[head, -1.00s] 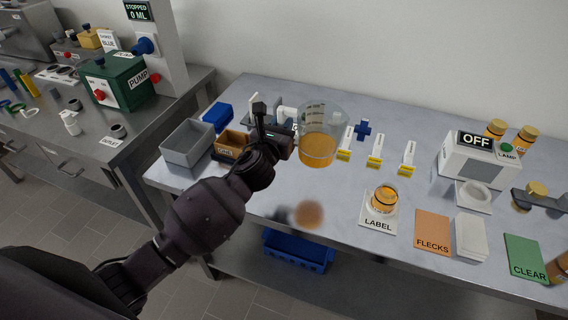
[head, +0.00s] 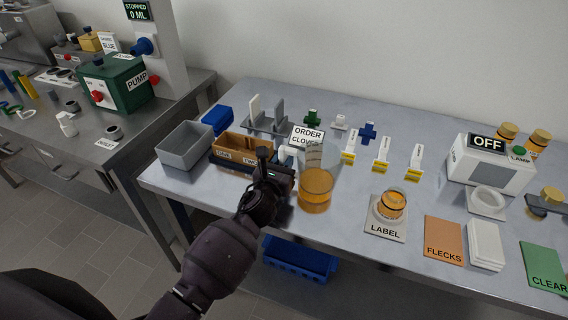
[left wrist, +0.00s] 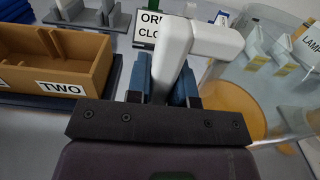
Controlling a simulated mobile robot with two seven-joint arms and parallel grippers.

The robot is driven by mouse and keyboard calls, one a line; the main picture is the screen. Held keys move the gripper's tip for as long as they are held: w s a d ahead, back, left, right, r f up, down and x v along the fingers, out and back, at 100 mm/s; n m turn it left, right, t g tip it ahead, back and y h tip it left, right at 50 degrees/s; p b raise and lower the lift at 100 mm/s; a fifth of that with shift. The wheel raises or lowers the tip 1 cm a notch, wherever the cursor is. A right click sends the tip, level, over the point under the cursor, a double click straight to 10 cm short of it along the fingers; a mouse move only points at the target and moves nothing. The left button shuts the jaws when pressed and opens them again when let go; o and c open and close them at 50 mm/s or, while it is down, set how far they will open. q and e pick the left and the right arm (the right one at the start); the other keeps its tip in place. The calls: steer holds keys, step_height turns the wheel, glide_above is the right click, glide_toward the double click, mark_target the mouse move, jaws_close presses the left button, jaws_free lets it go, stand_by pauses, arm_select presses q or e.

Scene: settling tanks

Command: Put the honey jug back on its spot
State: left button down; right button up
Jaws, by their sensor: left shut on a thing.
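The honey jug (head: 316,190) is a clear, wide vessel with amber honey in its lower part. It stands upright at the front middle of the bench, left of the LABEL pad; I cannot tell whether its base touches the bench. My left gripper (head: 278,172) is at its left side, shut on its white handle. In the left wrist view the white handle (left wrist: 174,55) sits between the blue-grey fingers (left wrist: 163,85), and the honey jug (left wrist: 235,105) is at the right. The jug's spot is not distinguishable. My right gripper is not in view.
An ORDER CLOVER sign (head: 306,136) stands behind the jug. A brown two-part box (head: 243,146) and a grey bin (head: 184,147) are to the left. A jar on the LABEL pad (head: 387,229) is to the right. Yellow-based white strips (head: 381,155) stand behind.

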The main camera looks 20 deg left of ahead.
arm_select(q)
steer(key=shift+r, duration=0.15)
steer(key=c, duration=1.4)
jaws_free()
steer(key=shift+f, duration=0.25)
steer(key=o, duration=0.4)
steer(key=shift+r, duration=0.1)
steer(key=shift+r, duration=0.15)
steer(key=s, duration=1.2)
steer(key=shift+a, duration=0.2)
